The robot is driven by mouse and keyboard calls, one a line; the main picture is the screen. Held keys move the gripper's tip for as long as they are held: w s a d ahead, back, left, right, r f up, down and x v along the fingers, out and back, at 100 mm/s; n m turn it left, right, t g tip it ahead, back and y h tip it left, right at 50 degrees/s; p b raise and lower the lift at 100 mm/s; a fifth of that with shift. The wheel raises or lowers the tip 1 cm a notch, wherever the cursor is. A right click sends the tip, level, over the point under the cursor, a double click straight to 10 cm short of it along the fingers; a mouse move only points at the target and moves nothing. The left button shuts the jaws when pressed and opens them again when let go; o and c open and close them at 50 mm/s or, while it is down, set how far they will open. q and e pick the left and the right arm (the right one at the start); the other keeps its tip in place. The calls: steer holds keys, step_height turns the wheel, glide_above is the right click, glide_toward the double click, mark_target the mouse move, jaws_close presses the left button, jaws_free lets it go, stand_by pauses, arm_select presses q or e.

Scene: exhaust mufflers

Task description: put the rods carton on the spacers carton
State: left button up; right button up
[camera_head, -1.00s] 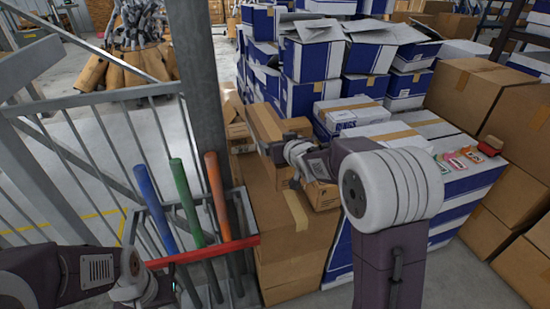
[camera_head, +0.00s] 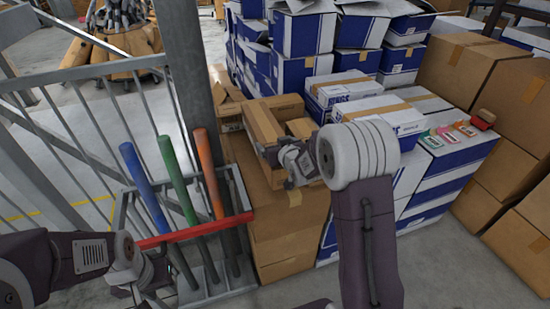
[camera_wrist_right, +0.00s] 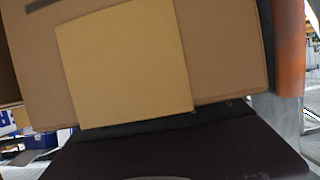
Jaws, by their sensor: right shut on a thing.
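My right gripper (camera_head: 270,154) is shut on a brown carton (camera_head: 262,124), apparently the rods carton, above the brown carton stack beside the post. In the right wrist view the held carton (camera_wrist_right: 225,55) fills most of the picture, with a plain tan patch on its face. No name on it can be read. I cannot tell which is the spacers carton. My left gripper (camera_head: 135,285) is low at the left by the rack; its fingers are too unclear to judge.
A grey post (camera_head: 190,70) and railing (camera_head: 70,160) stand at left. A rack with a red bar (camera_head: 195,231) holds blue, green and orange poles. Blue-and-white cartons (camera_head: 300,75) are stacked behind and right. Large brown cartons (camera_head: 460,75) stand far right. Bare floor shows front right.

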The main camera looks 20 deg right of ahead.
step_height(320, 180, down, 4)
steer(key=shift+r+b, duration=0.15)
steer(key=shift+b, duration=0.5)
steer(key=shift+f, duration=0.3)
steer(key=shift+r, duration=0.1)
steer(key=o, duration=1.8)
steer(key=shift+f, duration=0.3)
steer(key=shift+s, duration=0.1)
steer(key=shift+r, duration=0.15)
